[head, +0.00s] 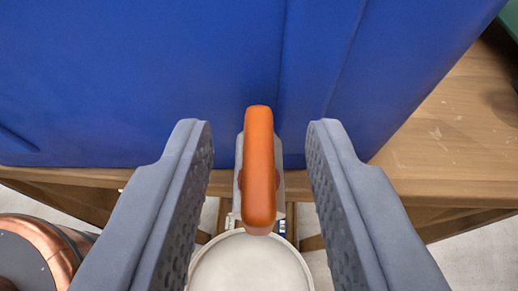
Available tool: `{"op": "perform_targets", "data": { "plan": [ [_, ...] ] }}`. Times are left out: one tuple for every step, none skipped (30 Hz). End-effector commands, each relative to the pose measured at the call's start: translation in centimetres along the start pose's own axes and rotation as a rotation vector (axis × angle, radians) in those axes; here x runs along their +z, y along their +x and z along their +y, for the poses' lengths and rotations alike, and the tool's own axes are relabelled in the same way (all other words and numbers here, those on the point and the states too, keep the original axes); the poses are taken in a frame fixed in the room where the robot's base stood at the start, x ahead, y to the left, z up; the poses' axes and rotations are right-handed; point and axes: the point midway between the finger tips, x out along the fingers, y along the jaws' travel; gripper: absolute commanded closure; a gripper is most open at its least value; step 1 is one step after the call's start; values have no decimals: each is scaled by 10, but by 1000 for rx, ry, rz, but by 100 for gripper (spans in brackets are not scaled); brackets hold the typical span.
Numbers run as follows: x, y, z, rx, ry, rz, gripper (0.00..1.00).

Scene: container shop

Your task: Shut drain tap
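The drain tap shows its orange lever handle (258,165) in the middle of the head view, over a grey metal body (238,190). The handle points toward the camera, lengthwise in the picture. The tap sits at the lower edge of a large blue container (150,70). My gripper (258,140) is open, with one grey finger on each side of the handle. There is a visible gap between each finger and the handle. The tap's outlet is hidden beneath the handle.
The blue container stands on a wooden bench (440,150). A round whitish thing (250,265) is below the tap. A copper-coloured round object (60,245) is at the lower left. A green thing (510,20) shows at the top right corner. Bare bench lies at the right.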

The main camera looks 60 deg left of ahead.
Motion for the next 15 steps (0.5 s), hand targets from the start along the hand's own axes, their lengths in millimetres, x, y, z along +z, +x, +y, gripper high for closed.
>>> {"op": "perform_targets", "data": {
  "plan": [
    [0, 0, 0, 0, 0, 0, 68],
    [0, 0, 0, 0, 0, 0, 72],
    [0, 0, 0, 0, 0, 0, 80],
    [0, 0, 0, 0, 0, 0, 86],
    [0, 0, 0, 0, 0, 0, 92],
    [0, 0, 0, 0, 0, 0, 100],
    [0, 0, 0, 0, 0, 0, 100],
    [0, 0, 0, 0, 0, 0, 100],
    [0, 0, 0, 0, 0, 0, 100],
    [0, 0, 0, 0, 0, 0, 100],
    [0, 0, 0, 0, 0, 0, 100],
    [0, 0, 0, 2, 1, 0, 100],
    [0, 0, 0, 4, 2, 0, 100],
    [0, 0, 0, 7, 3, 0, 100],
    [0, 0, 0, 13, 5, 0, 100]
  ]
}}
